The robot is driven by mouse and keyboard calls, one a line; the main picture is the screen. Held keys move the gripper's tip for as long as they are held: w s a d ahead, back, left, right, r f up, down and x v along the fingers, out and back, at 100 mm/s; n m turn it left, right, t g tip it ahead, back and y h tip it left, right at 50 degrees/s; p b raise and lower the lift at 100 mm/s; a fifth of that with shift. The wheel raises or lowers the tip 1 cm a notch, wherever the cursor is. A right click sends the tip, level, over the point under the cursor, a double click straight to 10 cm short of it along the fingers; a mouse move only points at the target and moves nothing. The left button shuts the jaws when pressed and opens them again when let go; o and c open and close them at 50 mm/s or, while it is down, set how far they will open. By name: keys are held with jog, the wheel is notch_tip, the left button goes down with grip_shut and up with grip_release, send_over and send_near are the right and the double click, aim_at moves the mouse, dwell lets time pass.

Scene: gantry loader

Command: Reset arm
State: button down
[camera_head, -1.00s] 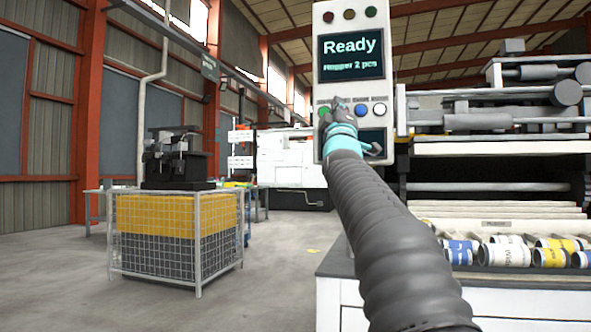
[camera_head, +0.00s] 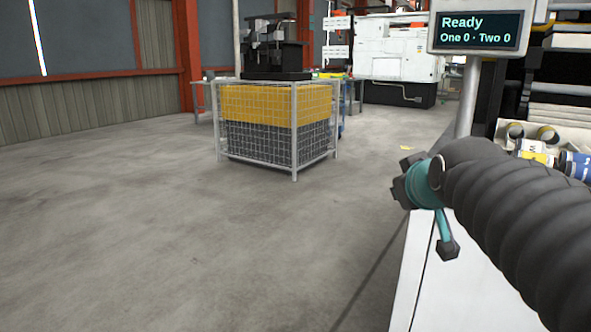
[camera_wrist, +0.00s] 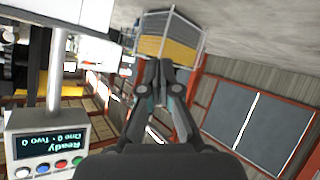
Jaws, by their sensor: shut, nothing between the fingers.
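My gripper (camera_head: 406,186) is in front of the white machine cabinet (camera_head: 440,270) in the head view, at the right of the picture. It points left, over the open floor, and touches nothing. In the wrist view my gripper (camera_wrist: 158,66) has its fingers together with nothing between them. A control panel (camera_head: 478,30) on a grey post stands behind and above my arm. Its screen reads "Ready" and "One 0 · Two 0". The panel also shows upside down at the left of the wrist view (camera_wrist: 45,143), with its coloured buttons visible.
A wire cage (camera_head: 276,128) with a yellow and grey load stands on the floor ahead, with a dark machine (camera_head: 274,45) on or behind it. Labelled cylinders (camera_head: 575,165) lie in a tray at right. The floor at left is clear.

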jog(key=s+a+f+m+g, duration=0.1)
jog(key=s+f+g, duration=0.2)
jog(key=s+f, duration=0.6)
jog(key=s+a+f+m+g+p, duration=0.1)
jog(key=s+a+f+m+g, duration=0.1)
jog(key=s+f, duration=0.8)
jog(key=shift+s+f+g+y, duration=0.3)
jog(key=shift+f+g, duration=0.3)
jog(key=shift+g, duration=0.3)
